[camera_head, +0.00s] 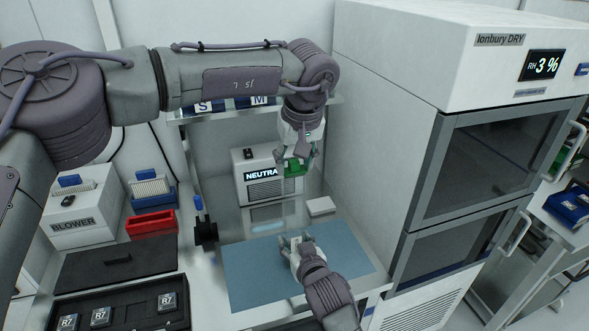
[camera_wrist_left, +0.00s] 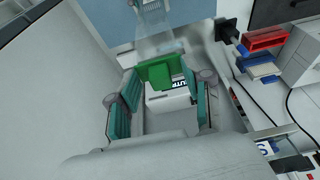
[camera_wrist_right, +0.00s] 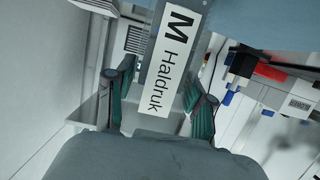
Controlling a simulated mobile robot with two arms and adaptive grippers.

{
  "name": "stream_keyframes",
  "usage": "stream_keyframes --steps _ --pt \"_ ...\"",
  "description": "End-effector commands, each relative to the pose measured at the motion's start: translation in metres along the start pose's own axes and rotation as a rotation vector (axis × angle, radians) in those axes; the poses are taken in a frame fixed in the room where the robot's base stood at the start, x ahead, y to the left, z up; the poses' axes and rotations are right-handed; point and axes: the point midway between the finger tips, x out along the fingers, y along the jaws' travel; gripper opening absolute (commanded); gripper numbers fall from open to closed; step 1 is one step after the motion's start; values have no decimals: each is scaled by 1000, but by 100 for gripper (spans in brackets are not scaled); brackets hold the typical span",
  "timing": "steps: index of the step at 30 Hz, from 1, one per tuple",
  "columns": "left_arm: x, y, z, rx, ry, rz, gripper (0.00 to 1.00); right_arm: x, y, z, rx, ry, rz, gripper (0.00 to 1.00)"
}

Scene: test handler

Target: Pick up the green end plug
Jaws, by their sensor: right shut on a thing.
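The green end plug (camera_head: 293,168) hangs in the air in front of the white NEUTRA box. In the left wrist view, the plug (camera_wrist_left: 160,72) lies between the fingertips of my left gripper (camera_wrist_left: 158,88), which look spread around it. In the head view, my left gripper (camera_head: 298,156) points down over the plug. A see-through piece (camera_wrist_left: 156,38) shows beyond the plug; I cannot tell whether they are joined.
The blue mat (camera_head: 245,275) covers the bench front. The NEUTRA box (camera_head: 255,163) stands behind. The dry cabinet (camera_head: 400,130) closes off the right side. A red bin (camera_head: 151,224), a blower box (camera_head: 82,215) and a black tray (camera_head: 130,310) stand at left.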

Motion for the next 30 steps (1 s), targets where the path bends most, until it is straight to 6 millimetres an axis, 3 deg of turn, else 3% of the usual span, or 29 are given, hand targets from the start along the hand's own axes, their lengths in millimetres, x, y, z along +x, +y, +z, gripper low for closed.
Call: stream_keyframes --steps 1,4,7,20,30 --pt "1 0 0 0 0 -1 34 0 1 11 0 -23 2 18" --pt "1 0 0 0 -1 -1 18 0 1 11 -1 -23 2 19" --pt "2 0 1 1 -2 -1 10 0 0 11 0 -22 2 19" --pt "-1 0 0 1 -4 -4 5 0 0 11 0 -22 2 19" --pt "-62 1 -19 -1 2 1 5 0 1 10 0 -22 3 19"
